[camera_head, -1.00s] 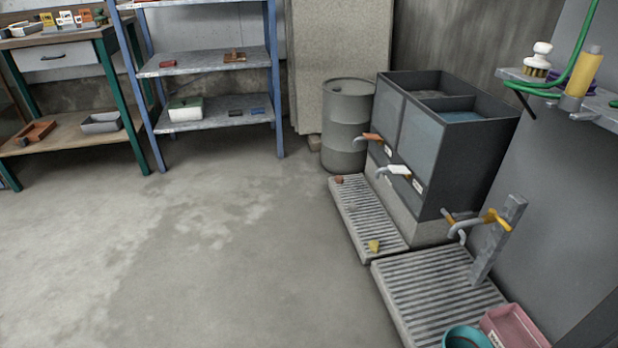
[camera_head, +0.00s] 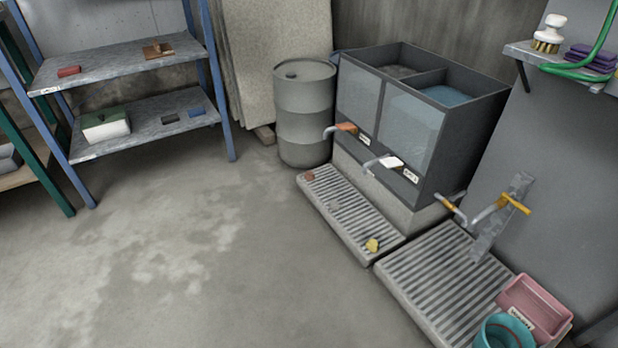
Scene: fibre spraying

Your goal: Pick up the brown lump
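A small reddish-brown lump (camera_head: 309,176) lies at the far left end of the farther floor grate (camera_head: 345,215), in front of the grey drum. It is small in the picture and its exact shape is hard to tell. A small yellow lump (camera_head: 372,245) lies on the near end of the same grate. Neither of my grippers is in view.
A grey drum (camera_head: 304,125) stands behind the grate. A two-part tank (camera_head: 408,122) with taps stands beside it. A nearer grate (camera_head: 440,280) holds a pink bin (camera_head: 535,307) and a teal bucket (camera_head: 505,333). Blue-framed shelves (camera_head: 115,62) stand left. The middle floor is open.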

